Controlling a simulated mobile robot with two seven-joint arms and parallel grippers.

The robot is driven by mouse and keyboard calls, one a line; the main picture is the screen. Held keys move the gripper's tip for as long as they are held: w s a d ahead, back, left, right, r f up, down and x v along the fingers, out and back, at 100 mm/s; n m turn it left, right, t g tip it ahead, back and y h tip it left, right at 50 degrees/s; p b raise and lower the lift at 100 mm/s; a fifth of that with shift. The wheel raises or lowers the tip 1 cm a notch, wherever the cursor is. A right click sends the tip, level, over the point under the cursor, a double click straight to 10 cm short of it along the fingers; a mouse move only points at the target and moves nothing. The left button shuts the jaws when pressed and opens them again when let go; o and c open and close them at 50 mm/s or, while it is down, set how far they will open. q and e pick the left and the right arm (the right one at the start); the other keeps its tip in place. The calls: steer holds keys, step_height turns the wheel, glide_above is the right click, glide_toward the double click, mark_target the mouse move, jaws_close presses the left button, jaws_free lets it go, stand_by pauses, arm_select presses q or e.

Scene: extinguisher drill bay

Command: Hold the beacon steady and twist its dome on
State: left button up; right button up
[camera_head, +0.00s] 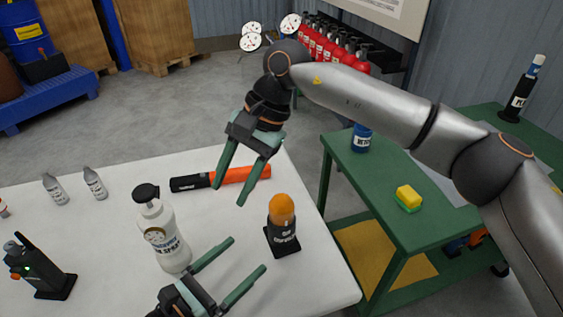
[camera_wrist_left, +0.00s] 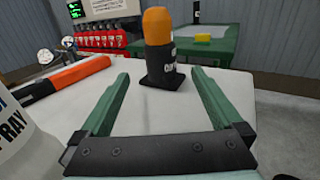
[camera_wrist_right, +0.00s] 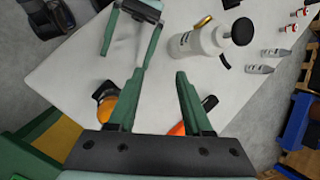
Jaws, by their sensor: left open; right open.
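The beacon has a black body (camera_head: 283,239) on a square foot and an orange dome (camera_head: 281,207) on top. It stands upright on the white table. I cannot tell whether the dome is fastened. My left gripper (camera_head: 249,254) is open, low over the table, its fingers pointing at the beacon but short of it. In the left wrist view the beacon body (camera_wrist_left: 160,65) shows between and beyond the fingertips. My right gripper (camera_head: 230,197) is open and empty above the table, left of the beacon and higher. In the right wrist view a finger partly hides the orange dome (camera_wrist_right: 103,90).
A black and orange torch (camera_head: 220,179) lies behind the beacon, below my right gripper. A white spray bottle (camera_head: 163,240) stands left of my left gripper. A black radio (camera_head: 38,267) and small grey bottles (camera_head: 94,184) are further left. A green cart (camera_head: 390,195) stands right.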

mark_target(272, 231)
steer(key=w+d+h, duration=0.1)
steer(key=d, duration=0.1)
steer(key=w+d+t+h, duration=0.1)
steer(key=d+h, duration=0.1)
steer(key=d, duration=0.1)
steer(key=w+d+n+t+h, duration=0.1)
steer(key=w+d, duration=0.1)
steer(key=shift+d+r+h, duration=0.25)
steer(key=shift+d+h, duration=0.15)
arm_select(q)
steer(key=shift+w+d, duration=0.1)
steer(key=shift+d, duration=0.05)
arm_select(e)
steer(key=shift+w+d, duration=0.1)
steer(key=shift+d, duration=0.1)
arm_select(q)
steer(key=x, duration=1.2)
steer(key=shift+w+d, duration=0.1)
